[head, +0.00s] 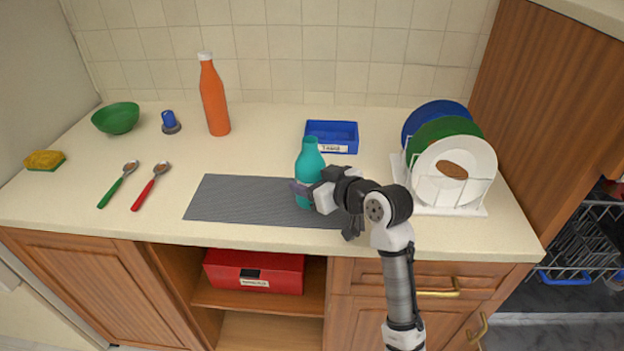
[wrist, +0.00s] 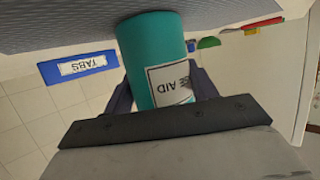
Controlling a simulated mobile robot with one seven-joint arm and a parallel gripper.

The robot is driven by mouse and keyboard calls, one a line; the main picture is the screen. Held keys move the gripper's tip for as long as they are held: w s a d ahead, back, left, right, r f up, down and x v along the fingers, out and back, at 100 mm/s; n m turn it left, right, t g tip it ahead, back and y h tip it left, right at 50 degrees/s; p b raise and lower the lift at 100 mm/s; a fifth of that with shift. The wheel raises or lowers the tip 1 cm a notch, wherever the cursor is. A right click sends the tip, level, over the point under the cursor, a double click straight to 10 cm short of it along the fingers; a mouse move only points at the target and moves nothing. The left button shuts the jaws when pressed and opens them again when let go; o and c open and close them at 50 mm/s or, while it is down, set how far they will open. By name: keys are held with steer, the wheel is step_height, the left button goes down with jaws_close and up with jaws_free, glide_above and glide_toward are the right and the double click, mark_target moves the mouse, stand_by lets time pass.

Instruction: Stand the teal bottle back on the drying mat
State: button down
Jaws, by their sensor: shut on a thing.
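The teal bottle (head: 309,160) is upright over the right part of the grey drying mat (head: 240,200) in the head view. My gripper (head: 306,188) is shut on its lower body from the right. In the wrist view the teal bottle (wrist: 150,50) sits between my gripper's dark fingers (wrist: 160,90), with a white label partly reading "AID" facing the camera. The bottle's base meets the mat's edge (wrist: 60,20) in that view; I cannot tell whether it touches or hovers just above.
A blue tray (head: 345,137) stands behind the bottle. A white rack (head: 450,208) with plates is to the right. An orange bottle (head: 213,98), green bowl (head: 116,118), blue-topped item (head: 169,122), two spoons (head: 150,186) and sponge (head: 44,160) are to the left. The mat's left part is clear.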

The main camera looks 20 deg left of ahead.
steer(key=shift+f, duration=0.2)
steer(key=shift+c, duration=2.3)
jaws_free()
steer(key=shift+r, duration=0.1)
steer(key=shift+r, duration=0.15)
steer(key=b+v, duration=0.2)
steer(key=v, duration=1)
steer(key=shift+b, duration=0.3)
